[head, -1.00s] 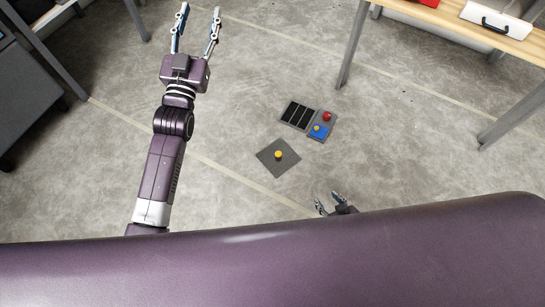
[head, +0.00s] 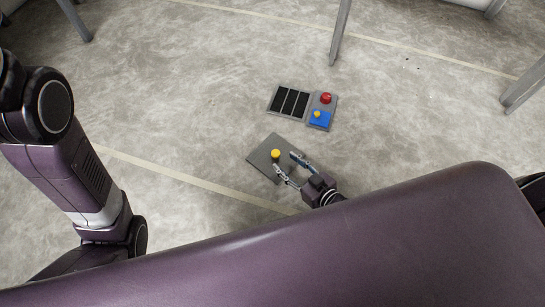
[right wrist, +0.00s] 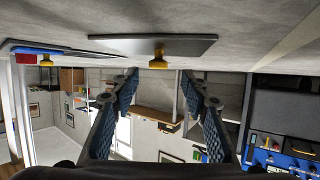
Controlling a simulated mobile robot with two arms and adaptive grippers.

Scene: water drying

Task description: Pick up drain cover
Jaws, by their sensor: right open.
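The drain cover looks to be the grey square plate (head: 262,162) with a yellow knob (head: 275,154) on top, lying flat on the floor. My right gripper (head: 284,161) is open and empty, low over the plate's right side, its fingertips close to the knob. In the right wrist view, which is upside down, the plate (right wrist: 120,43) and its knob (right wrist: 158,62) show ahead of the open fingers (right wrist: 158,80). The knob lines up with the gap between them but is not between the pads. My left gripper is out of the picture; only its arm shows.
Just beyond the plate lies a grey panel (head: 311,93) with black slots (head: 290,101), a red knob (head: 326,98) and a blue square (head: 319,120) with a small yellow knob. Table legs (head: 340,35) stand farther back.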

